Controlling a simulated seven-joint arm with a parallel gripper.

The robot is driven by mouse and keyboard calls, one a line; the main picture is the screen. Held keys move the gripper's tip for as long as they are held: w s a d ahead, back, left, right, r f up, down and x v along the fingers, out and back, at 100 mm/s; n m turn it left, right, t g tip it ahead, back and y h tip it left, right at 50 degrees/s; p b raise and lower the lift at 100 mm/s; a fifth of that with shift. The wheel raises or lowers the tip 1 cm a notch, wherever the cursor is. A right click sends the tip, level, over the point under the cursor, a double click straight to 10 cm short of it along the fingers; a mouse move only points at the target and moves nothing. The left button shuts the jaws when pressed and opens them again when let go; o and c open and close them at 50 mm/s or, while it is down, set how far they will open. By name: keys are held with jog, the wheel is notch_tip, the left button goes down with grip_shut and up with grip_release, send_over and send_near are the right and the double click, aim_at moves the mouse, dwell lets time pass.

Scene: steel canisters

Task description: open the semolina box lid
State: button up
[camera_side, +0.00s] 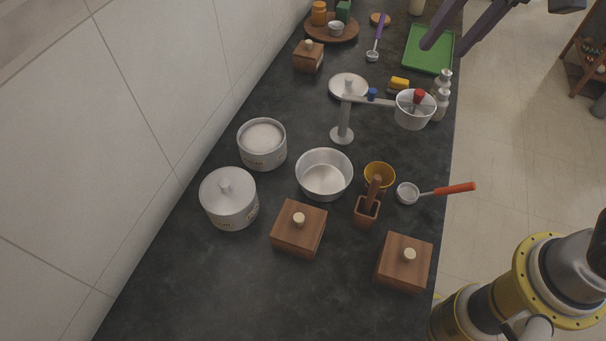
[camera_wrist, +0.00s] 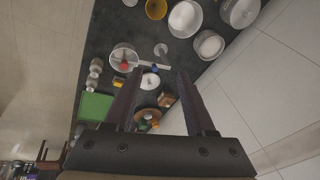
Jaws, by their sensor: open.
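Three wooden boxes with pale knobs on closed lids stand on the dark counter: one front centre (camera_side: 298,232), one front right (camera_side: 404,265) and one farther back (camera_side: 307,60). The back one also shows in the wrist view (camera_wrist: 166,99). No label is readable, so I cannot tell which is the semolina box. My gripper (camera_side: 440,48) is open and empty at the top right of the side view, above the green board area and apart from every box. In the wrist view, its two fingers (camera_wrist: 160,74) are spread wide.
A lidded steel canister (camera_side: 229,200) and an open one with white contents (camera_side: 262,148) stand near the tiled wall. A steel pan (camera_side: 324,176), a stand with an arm (camera_side: 343,125), a yellow bowl (camera_side: 379,174) and an orange-handled ladle (camera_side: 440,190) crowd the middle. The front-left counter is clear.

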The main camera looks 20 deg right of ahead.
jog(key=w+a+f+n+g, duration=0.1)
jog(key=a+f, duration=0.2)
jog(key=a, duration=0.4)
jog(key=w+a+f+n+g, duration=0.1)
jog(key=w+a+f, duration=0.15)
jog(key=a, duration=0.45)
jog(key=n+g+h, duration=0.1)
jog(key=n, duration=0.1)
send_near(299, 217)
jog(key=f, duration=0.8)
jog(key=shift+w+a+f, duration=0.1)
jog(key=shift+a+f, duration=0.1)
jog(key=shift+f, duration=0.15)
grip_shut()
